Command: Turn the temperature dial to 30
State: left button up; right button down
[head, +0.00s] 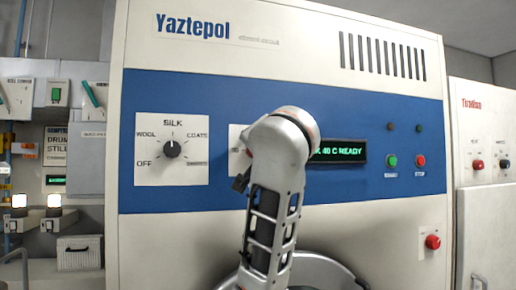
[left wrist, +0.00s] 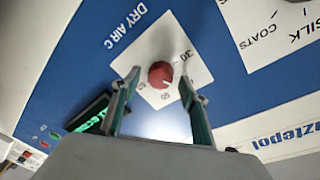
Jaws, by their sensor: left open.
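The red temperature dial (left wrist: 161,75) sits on a white square plate (left wrist: 150,45) marked DRY AIR C in the left wrist view, with "30" readable at its upper right. A light pointer mark shows on the dial's lower edge; its exact setting is hard to read. My left gripper (left wrist: 160,79) is open, with one finger on each side of the dial. I cannot tell whether the fingers touch it. In the head view my left arm hides the dial and most of its plate (head: 237,160). The green display (head: 340,151) reads "40 C READY". My right gripper is not in view.
A black program dial (head: 172,149) pointing to SILK is left of my arm. Right of the display are a green button (head: 392,161) and a red button (head: 420,161). A red knob (head: 432,242) is lower right.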

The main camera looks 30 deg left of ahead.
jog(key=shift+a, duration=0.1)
pick_arm(q)
jog(key=c, duration=1.1)
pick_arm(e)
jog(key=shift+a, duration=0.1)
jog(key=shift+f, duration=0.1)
pick_arm(q)
jog(key=n+y+b, duration=0.1)
jog(key=n+b, duration=0.3)
jog(key=n, duration=0.2)
jog(key=n+b, duration=0.4)
jog(key=n, duration=0.2)
jog(key=shift+f+y, duration=0.15)
jog(key=shift+y, duration=0.25)
jog(key=shift+n+b, duration=0.3)
jog(key=shift+n, duration=0.2)
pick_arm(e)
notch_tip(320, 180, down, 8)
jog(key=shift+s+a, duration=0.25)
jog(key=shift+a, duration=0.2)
